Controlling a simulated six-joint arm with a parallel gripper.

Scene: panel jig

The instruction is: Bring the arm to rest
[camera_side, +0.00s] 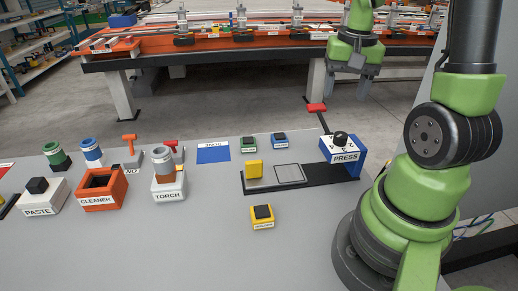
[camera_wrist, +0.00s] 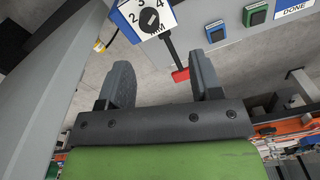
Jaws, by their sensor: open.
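My gripper (camera_side: 349,84) is at the top right of the side view, pointing down beyond the far edge of the grey work table (camera_side: 205,235). Its two dark fingers are apart with nothing between them; they also show spread in the wrist view (camera_wrist: 163,75). The blue PRESS box (camera_side: 352,168) stands at the table's far right edge, with a black knob on its white top. Its red-handled lever (camera_side: 317,107) sticks out past the edge. In the wrist view the red handle (camera_wrist: 181,75) appears between the fingers, but I see no grip on it.
Yellow, green and blue blocks, a black strip with a grey square, and PASTE, CLEANER (camera_side: 103,190) and TORCH (camera_side: 168,188) holders stand on the table. An orange-edged bench (camera_side: 230,43) lies behind. The table's front middle is clear.

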